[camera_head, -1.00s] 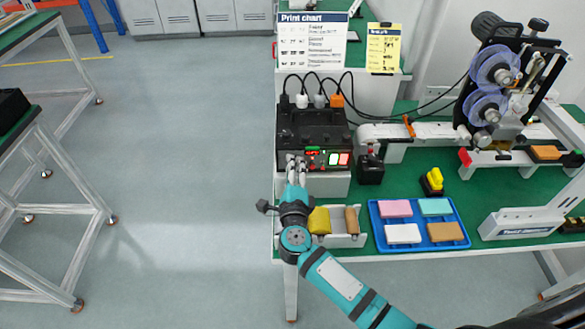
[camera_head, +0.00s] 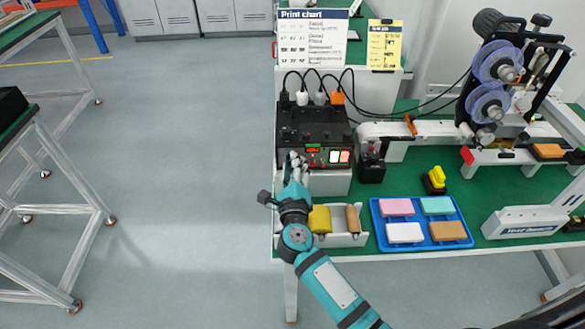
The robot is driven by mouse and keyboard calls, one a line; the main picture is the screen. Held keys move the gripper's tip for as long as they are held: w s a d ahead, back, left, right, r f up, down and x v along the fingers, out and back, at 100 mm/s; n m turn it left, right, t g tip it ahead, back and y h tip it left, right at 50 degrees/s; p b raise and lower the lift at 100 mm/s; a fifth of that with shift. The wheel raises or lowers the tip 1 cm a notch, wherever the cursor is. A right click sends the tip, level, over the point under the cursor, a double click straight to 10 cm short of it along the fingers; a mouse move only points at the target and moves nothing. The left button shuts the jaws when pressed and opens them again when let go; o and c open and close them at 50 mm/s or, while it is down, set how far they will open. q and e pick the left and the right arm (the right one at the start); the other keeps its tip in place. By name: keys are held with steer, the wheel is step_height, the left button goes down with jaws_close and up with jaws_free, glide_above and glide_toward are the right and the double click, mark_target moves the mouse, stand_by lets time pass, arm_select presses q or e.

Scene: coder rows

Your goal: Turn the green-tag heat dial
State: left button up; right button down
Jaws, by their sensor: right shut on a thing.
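The black control box (camera_head: 313,123) stands on a white base at the left end of the green table. Its front has a small green tag (camera_head: 313,146), red displays and lit green and red-edged switches (camera_head: 339,157). My right gripper (camera_head: 296,163) is at the left part of this front, shut on a heat dial there. The fingers hide most of the dial, so its pointer cannot be read. My left gripper is not in view.
A blue tray (camera_head: 378,232) holds coloured blocks. A small black box (camera_head: 371,168) stands right of the control box. Plugs and cables are behind it.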

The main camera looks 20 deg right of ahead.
steer(key=shift+m, duration=0.8)
steer(key=c, duration=1.3)
jaws_free()
steer(key=v, duration=1.1)
steer(key=shift+s+a, duration=0.15)
steer(key=shift+s, duration=0.35)
steer(key=shift+r, duration=0.15)
